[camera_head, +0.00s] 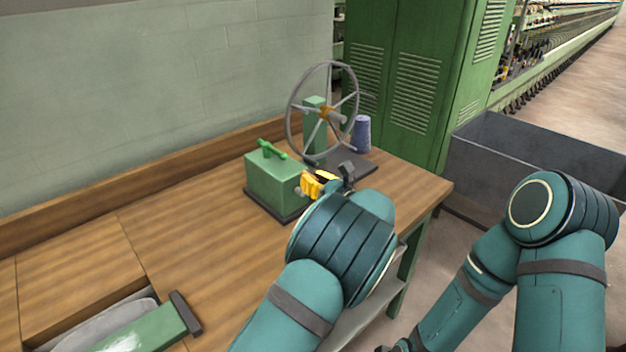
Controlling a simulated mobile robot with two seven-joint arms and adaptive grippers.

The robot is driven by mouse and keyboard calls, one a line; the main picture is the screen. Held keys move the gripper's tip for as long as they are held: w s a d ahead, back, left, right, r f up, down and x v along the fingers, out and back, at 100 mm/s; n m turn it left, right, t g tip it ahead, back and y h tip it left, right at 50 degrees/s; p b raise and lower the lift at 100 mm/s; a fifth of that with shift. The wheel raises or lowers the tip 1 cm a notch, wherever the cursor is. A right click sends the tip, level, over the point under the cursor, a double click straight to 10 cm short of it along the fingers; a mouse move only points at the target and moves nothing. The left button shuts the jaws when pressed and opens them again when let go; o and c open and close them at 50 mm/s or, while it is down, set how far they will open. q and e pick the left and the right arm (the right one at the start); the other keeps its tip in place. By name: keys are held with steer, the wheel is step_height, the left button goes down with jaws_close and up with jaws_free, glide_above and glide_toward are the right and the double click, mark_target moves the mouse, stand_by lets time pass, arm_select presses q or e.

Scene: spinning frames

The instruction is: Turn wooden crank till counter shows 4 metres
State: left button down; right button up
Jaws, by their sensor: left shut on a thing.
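A green box (272,180) with a bright green handle on top stands on a dark base on the wooden bench. A large grey spoked wheel (322,112) with an orange hub stands upright behind it on a green post. My left gripper (312,185), with yellow and dark parts, is at the right side of the box. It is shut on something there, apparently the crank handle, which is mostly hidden. I can read no counter face from here.
A blue-grey cone (362,134) stands behind the wheel's right side. The wooden bench (185,250) is clear left of the box. A green tool with a dark end (150,328) lies front left. A grey bin (520,165) stands right, beside green cabinets (415,80).

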arm_select(q)
steer(key=shift+w+d+f+m+p, duration=0.15)
steer(key=shift+w+d+m+p, duration=0.3)
steer(key=shift+m+p, duration=0.7)
steer(key=shift+w+d+f+m+p, duration=0.1)
steer(key=shift+w+d+m+p, duration=0.35)
steer(key=shift+m+p, duration=0.7)
steer(key=shift+w+d+f+m+p, duration=0.15)
steer(key=shift+w+d+m+p, duration=0.3)
steer(key=shift+m+p, duration=0.7)
arm_select(e)
step_height(320, 180, up, 7)
steer(key=w, duration=0.2)
steer(key=shift+d+t, duration=0.2)
steer(key=shift+t, duration=0.2)
steer(key=shift+w+r, duration=0.1)
arm_select(q)
steer(key=c, duration=0.9)
jaws_free()
steer(key=shift+o, duration=0.3)
steer(key=shift+f, duration=0.1)
steer(key=v, duration=0.7)
steer(key=shift+s, duration=0.2)
